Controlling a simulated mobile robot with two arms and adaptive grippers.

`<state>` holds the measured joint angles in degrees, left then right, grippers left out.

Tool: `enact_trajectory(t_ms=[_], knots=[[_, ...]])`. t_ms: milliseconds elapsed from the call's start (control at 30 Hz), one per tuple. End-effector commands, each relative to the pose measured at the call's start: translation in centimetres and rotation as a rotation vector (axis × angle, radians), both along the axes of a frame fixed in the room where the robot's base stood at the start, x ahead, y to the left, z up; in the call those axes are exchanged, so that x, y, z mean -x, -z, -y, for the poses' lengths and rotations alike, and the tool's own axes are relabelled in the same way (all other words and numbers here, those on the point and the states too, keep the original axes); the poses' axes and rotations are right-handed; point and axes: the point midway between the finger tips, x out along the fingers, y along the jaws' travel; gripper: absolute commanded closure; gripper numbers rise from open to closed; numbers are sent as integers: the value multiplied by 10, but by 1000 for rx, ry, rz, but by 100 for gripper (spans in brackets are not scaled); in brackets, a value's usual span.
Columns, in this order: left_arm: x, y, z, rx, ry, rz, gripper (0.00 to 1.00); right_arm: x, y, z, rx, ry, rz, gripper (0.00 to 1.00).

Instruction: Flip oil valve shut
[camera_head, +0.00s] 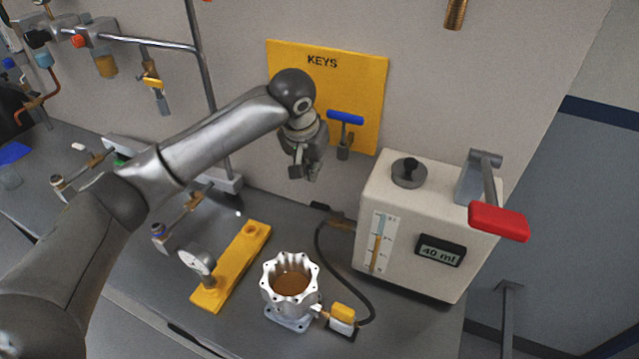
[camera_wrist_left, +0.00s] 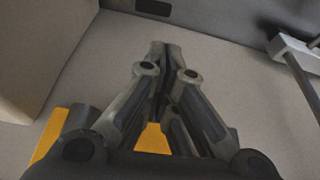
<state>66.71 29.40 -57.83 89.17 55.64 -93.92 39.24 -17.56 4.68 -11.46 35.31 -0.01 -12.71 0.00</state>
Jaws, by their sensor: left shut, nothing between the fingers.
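A small valve with a yellow handle (camera_head: 343,312) sits low on the right side of an open metal housing (camera_head: 291,287), where a dark hose meets it. The housing holds brown liquid. The hose runs up to a white pump box (camera_head: 400,225) with a red lever (camera_head: 498,221) and a display reading 40 ml. My left gripper (camera_head: 305,172) hangs in front of the yellow KEYS board, above and apart from the valve. Its fingers are closed and empty, as the left wrist view (camera_wrist_left: 158,52) shows. My right gripper is not in view.
A blue T-handled key (camera_head: 345,118) hangs on the KEYS board (camera_head: 368,80), just right of my gripper. A yellow bar (camera_head: 235,265) with a gauge (camera_head: 197,260) lies left of the housing. Pipes and fittings (camera_head: 145,42) stand at back left. The bench (camera_head: 270,215) between board and housing is clear.

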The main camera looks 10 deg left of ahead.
Motion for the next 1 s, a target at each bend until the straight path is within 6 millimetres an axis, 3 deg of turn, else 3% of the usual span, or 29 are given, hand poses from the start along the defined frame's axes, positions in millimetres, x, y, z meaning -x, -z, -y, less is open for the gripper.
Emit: enact_trajectory(t_ms=[267, 700, 1000], knots=[[-2, 6, 0, 0, -1, -3, 100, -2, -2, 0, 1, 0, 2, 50], [-25, 74, 4, -1, -1, -2, 100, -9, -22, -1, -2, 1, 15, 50], [-33, 94, 5, 0, 1, 0, 100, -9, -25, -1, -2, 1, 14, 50]])
